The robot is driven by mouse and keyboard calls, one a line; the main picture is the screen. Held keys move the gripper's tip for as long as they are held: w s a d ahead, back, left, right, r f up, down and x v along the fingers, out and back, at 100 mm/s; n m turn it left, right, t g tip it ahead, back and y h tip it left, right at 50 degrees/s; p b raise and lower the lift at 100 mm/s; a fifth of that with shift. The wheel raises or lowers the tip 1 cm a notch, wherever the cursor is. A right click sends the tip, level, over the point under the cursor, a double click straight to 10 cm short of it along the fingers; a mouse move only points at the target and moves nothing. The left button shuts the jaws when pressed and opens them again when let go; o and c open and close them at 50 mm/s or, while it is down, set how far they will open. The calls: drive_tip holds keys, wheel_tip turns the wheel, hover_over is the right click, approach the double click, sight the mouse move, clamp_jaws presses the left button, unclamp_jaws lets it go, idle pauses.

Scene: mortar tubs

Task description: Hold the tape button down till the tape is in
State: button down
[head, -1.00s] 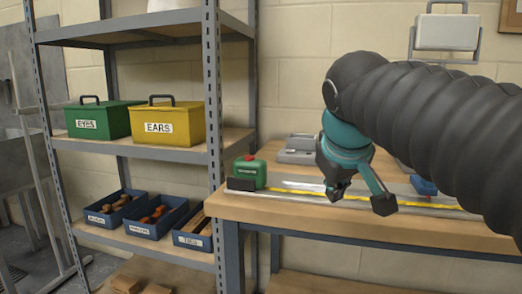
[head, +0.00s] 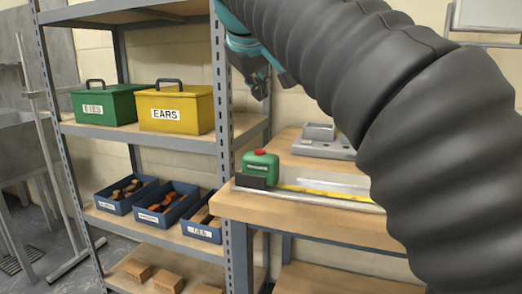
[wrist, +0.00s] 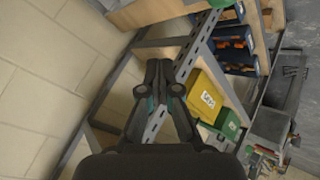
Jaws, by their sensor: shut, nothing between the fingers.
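The green tape measure (head: 261,169) with a red button (head: 260,152) on top stands at the left end of the bench. A dark block (head: 251,182) is at its front left. Its yellow tape (head: 320,192) lies out along the bench to the right, and my arm hides the far end. My gripper (head: 262,90) is raised well above the tape measure, near the shelf post, touching nothing. In the wrist view my gripper (wrist: 160,75) has its fingertips together and empty, with the shelf behind.
The steel shelf post (head: 222,120) stands close to my gripper. The shelves hold a green box (head: 104,107), a yellow EARS box (head: 176,111) and blue bins (head: 166,210). A grey metal device (head: 322,140) sits at the back of the bench (head: 290,213).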

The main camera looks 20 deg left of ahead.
sight(259, 151)
drive_tip(key=shift+f, duration=0.1)
drive_tip(key=shift+f+b, duration=1.8)
drive_tip(key=shift+f, duration=2.5)
drive_tip(key=shift+f, duration=0.1)
drive_tip(key=shift+f, duration=0.3)
drive_tip(key=shift+f+b, duration=0.45)
drive_tip(key=shift+r, duration=0.2)
drive_tip(key=shift+r+p, duration=0.65)
drive_tip(key=shift+p, duration=0.25)
